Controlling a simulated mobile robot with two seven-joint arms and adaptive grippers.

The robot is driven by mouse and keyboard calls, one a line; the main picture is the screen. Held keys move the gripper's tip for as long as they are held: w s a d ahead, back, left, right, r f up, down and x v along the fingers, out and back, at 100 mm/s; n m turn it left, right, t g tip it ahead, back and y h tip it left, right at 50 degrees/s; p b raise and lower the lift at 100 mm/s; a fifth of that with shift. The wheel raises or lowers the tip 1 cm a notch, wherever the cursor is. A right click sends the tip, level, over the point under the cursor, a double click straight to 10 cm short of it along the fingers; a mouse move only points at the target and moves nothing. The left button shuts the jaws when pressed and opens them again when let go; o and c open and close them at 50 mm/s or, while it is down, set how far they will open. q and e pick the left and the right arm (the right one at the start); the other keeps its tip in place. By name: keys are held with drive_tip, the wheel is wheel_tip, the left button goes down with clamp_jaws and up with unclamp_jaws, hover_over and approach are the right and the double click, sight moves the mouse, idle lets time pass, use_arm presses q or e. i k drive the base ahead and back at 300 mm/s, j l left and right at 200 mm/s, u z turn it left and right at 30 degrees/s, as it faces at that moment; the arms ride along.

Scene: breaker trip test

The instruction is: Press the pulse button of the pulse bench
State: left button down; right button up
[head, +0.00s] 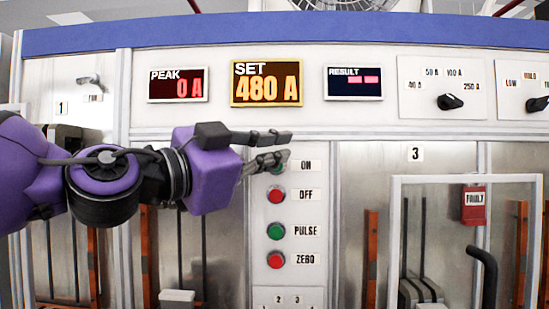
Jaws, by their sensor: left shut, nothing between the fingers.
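The pulse bench's button column is in the middle of the head view. The pulse button (275,231) is round and green, beside a PULSE label (305,230). My left gripper (284,152) reaches in from the left, shut and empty. Its fingertips are in front of the ON button, two buttons above the pulse button, and mostly hide it. I cannot tell whether they touch it. The displays read PEAK 0 A (178,86), SET 480 A (267,83) and RESULT with dashes (354,83). My right gripper is not in view.
A red OFF button (275,195) is just above the pulse button and a red ZERO button (275,260) just below it. A black range knob (451,102) is at upper right. A pale frame (466,180) with a red FAULT tag (474,205) stands at right.

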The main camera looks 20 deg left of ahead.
sight(276, 231)
drive_tip(key=k+j, duration=1.1)
drive_tip(key=k, duration=0.2)
